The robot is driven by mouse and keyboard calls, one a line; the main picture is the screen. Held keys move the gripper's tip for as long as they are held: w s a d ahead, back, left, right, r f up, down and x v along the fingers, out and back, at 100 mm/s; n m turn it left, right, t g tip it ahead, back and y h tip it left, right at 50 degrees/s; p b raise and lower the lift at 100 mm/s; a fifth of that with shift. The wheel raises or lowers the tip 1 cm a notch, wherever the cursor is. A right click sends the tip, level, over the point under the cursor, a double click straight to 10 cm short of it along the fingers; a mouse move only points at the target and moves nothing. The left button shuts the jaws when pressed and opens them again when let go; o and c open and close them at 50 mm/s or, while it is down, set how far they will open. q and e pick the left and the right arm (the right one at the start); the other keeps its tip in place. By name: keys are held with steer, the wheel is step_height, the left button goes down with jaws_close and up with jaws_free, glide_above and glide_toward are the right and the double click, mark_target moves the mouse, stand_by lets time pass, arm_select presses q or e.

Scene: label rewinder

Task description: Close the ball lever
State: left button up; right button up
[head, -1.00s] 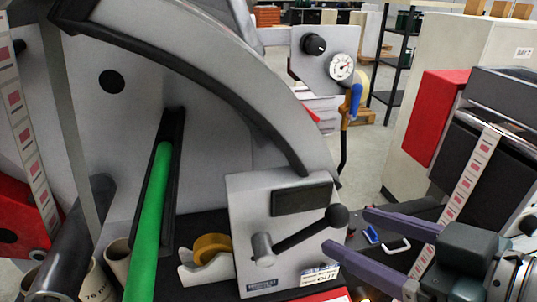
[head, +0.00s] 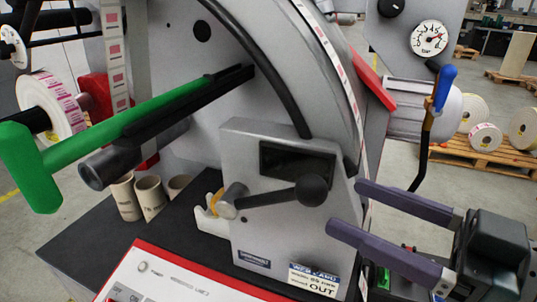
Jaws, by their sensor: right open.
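The ball lever is a dark arm with a black ball (head: 312,190) at its right end and a metal hub (head: 232,197) at its left. It sits on the front of a grey box (head: 270,235) with a dark window, and the arm lies close to level, the ball slightly higher than the hub. My right gripper (head: 343,208) comes in from the right with its two purple fingers apart and nothing between them. Its fingertips are to the right of the ball, apart from it, near the box's right edge. My left gripper is not in view.
A green T-shaped handle (head: 110,130) juts out at the left. A red-edged panel (head: 160,280) lies in front of the box. A blue-handled lever (head: 445,88) and a pressure gauge (head: 428,38) are at upper right. Cardboard cores (head: 150,197) stand at the left.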

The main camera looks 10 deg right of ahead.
mark_target(312, 185)
steer(key=p+x, duration=0.1)
steer(key=x, duration=0.5)
steer(key=shift+w+a, duration=0.25)
steer(key=shift+w, duration=0.05)
jaws_close()
stand_by(1.1)
